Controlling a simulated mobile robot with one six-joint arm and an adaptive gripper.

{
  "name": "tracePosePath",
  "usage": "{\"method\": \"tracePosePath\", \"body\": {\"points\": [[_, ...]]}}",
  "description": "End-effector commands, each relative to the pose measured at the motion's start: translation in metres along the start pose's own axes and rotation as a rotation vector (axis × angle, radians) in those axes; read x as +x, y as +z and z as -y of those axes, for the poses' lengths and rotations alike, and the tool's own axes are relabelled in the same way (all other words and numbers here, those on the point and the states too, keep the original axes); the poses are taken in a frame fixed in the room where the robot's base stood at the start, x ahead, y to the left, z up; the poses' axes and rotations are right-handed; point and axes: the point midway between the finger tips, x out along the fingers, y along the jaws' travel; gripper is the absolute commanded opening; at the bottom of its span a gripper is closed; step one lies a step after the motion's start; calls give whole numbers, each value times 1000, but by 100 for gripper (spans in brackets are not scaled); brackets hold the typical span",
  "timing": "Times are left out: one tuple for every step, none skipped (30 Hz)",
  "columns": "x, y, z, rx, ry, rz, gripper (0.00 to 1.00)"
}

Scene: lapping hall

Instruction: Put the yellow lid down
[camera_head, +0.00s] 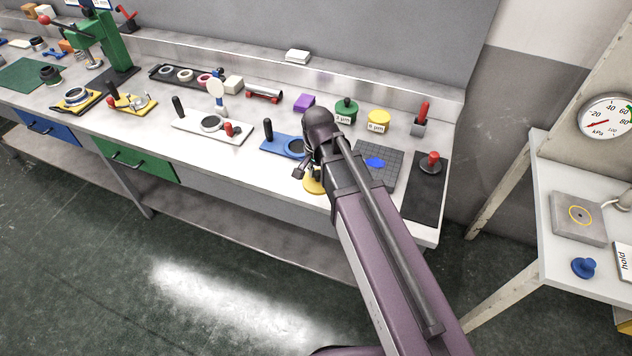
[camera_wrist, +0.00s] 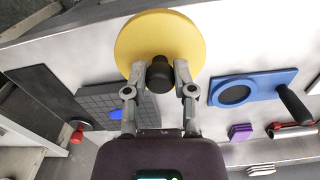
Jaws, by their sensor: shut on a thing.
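The yellow lid (camera_wrist: 190,38) is a round disc with a black knob (camera_wrist: 160,74) at its centre. My gripper (camera_wrist: 160,78) is shut on the knob, with one finger on each side. In the head view, part of the yellow lid (camera_head: 313,187) shows below my gripper (camera_head: 306,173), by the bench's front edge. My arm hides the rest of it there. I cannot tell how high the lid is above the bench.
A blue plate with a ring (camera_head: 283,146) is left of my gripper; a dark gridded plate (camera_head: 378,165) with a blue piece is right. Behind stand a green jar (camera_head: 346,109), a yellow jar (camera_head: 379,118) and a purple block (camera_head: 304,102). A black mat (camera_head: 424,197) lies at the right end.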

Motion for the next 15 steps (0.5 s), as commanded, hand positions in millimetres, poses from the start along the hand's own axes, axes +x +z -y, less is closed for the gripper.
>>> {"method": "tracePosePath", "body": {"points": [[6,3,-9,11,0,0,0],[8,4,-14,18,0,0,0],[11,5,-22,30,0,0,0],[14,6,-28,39,0,0,0],[17,8,-34,48,0,0,0],[20,10,-43,62,0,0,0],[23,11,-49,72,0,0,0],[26,13,-56,83,0,0,0],[29,15,-63,97,0,0,0],[31,16,-69,106,0,0,0],[33,18,-73,114,0,0,0],[35,19,-79,124,0,-1,0],[36,19,-82,130,0,-1,0],[37,20,-85,135,0,-1,0],[37,20,-88,140,0,-1,0]]}}
